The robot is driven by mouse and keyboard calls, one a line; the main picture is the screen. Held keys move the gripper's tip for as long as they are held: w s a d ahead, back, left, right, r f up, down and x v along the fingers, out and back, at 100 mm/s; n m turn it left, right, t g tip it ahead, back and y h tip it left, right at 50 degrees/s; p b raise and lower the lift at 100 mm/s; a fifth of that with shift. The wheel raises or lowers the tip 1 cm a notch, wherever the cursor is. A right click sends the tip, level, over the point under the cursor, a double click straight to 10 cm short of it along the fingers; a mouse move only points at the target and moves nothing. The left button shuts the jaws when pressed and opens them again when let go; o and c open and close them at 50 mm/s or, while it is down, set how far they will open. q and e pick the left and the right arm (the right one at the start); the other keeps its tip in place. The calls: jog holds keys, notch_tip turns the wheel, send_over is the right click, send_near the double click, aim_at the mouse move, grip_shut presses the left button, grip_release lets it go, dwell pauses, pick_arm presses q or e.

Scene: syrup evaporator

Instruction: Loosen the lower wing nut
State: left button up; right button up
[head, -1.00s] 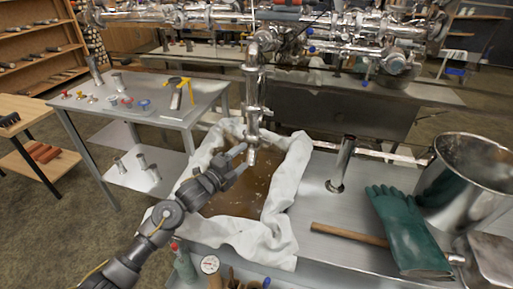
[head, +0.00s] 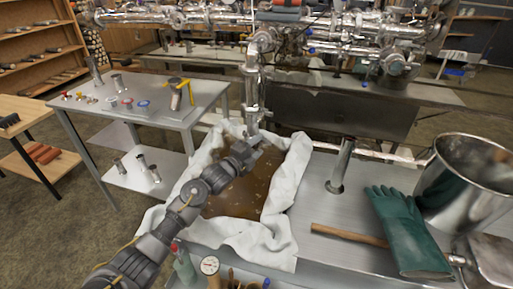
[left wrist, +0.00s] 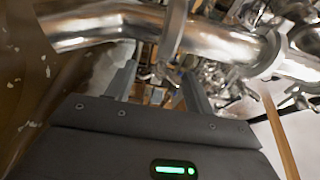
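A shiny vertical pipe (head: 252,95) comes down over the lined tray, and its lower end is partly hidden by my left gripper (head: 256,143). The gripper is at the pipe's lower end, reaching in from the lower left. In the left wrist view, a clamp band (left wrist: 175,32) goes around the shiny pipe (left wrist: 110,24) just beyond the fingers. My left gripper (left wrist: 160,88) is open there, its two dark fingers apart with small metal parts of the clamp seen between and beyond them. I cannot clearly make out the lower wing nut itself. My right gripper is not in view.
A white cloth (head: 285,195) lines the tray of brown liquid below the pipe. A short upright pipe (head: 341,165), green gloves (head: 405,230) and a large steel pot (head: 465,185) stand or lie to the right. A side table (head: 150,100) holds clamps and small parts.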

pick_arm(q)
jog(key=c, duration=0.6)
jog(key=n, duration=0.4)
jog(key=shift+t, duration=0.3)
jog(key=o, duration=1)
jog(key=shift+f, duration=0.1)
jog(key=v, duration=1)
jog(key=shift+s+a, duration=0.2)
jog(key=shift+s, duration=0.1)
